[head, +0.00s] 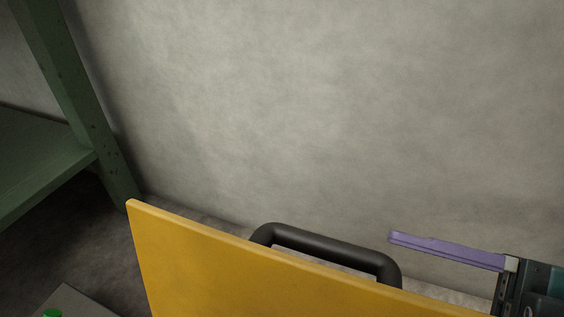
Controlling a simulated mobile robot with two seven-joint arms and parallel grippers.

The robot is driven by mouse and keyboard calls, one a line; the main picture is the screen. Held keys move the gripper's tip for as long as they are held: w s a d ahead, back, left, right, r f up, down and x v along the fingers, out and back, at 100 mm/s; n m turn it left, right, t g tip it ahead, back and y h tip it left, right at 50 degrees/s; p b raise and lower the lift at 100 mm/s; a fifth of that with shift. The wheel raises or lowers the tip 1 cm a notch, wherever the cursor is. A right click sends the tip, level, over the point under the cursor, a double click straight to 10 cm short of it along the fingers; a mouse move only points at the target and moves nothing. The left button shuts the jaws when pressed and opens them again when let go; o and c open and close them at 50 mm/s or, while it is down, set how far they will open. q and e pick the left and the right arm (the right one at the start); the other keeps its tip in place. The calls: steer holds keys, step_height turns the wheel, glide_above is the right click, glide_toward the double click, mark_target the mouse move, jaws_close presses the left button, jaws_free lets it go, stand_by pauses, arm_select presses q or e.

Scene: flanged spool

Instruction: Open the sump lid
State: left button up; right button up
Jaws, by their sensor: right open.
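The sump lid seems to be the yellow panel (290,280), standing raised and steeply tilted at the bottom of the head view. Its lower part is cut off by the frame. A black bar handle (325,244) shows above its top edge, on the far side, with its lower ends hidden by the panel. My right gripper (445,249) is at the right, with one long purple finger pointing left toward the handle. The finger is apart from the handle in the picture. The other finger is not clear. It is open, with nothing seen in it. My left gripper is out of view.
A green frame with a post (72,95) and shelf (40,155) stands at the left. A plain grey wall (300,110) fills the back. A grey flat surface (75,303) with a small green thing (52,313) shows at the bottom left.

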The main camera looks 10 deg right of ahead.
steer(key=b, duration=0.2)
glide_toward(278, 235)
steer(key=x, duration=0.3)
steer(key=f+x, duration=0.1)
steer(key=x, duration=0.1)
steer(key=shift+w+d, duration=0.2)
steer(key=shift+w, duration=0.05)
steer(key=shift+c, duration=0.4)
steer(key=shift+s+r, duration=0.1)
jaws_close()
steer(key=shift+a, duration=0.1)
